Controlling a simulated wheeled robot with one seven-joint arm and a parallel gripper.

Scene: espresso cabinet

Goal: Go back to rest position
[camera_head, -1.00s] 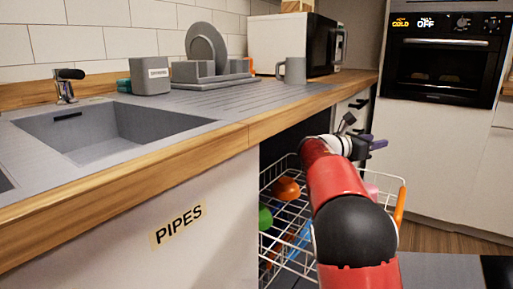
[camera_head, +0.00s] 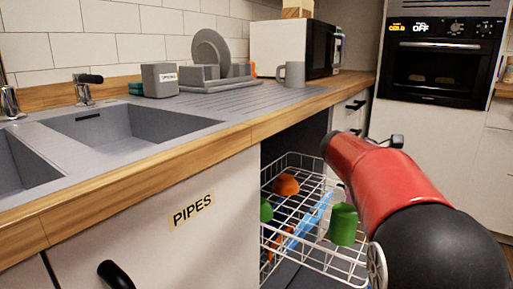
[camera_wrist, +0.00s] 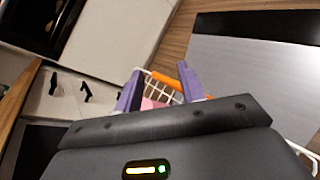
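My gripper (camera_wrist: 160,70) shows in the wrist view with its two purple fingers spread apart and nothing between them that it clearly grips. Beyond the fingers lie part of a white wire rack (camera_wrist: 140,73), an orange item (camera_wrist: 166,81) and a pink item (camera_wrist: 150,104). In the head view my red and black arm reaches in from the lower right, and the gripper is hidden behind it.
The pulled-out dish rack (camera_head: 345,266) holds an orange cup (camera_head: 286,185) and a green cup (camera_head: 343,225). The wooden counter edge (camera_head: 225,144) runs beside it. A grey mug (camera_head: 294,74) and a microwave (camera_head: 285,47) stand on the counter. An oven (camera_head: 437,75) is behind.

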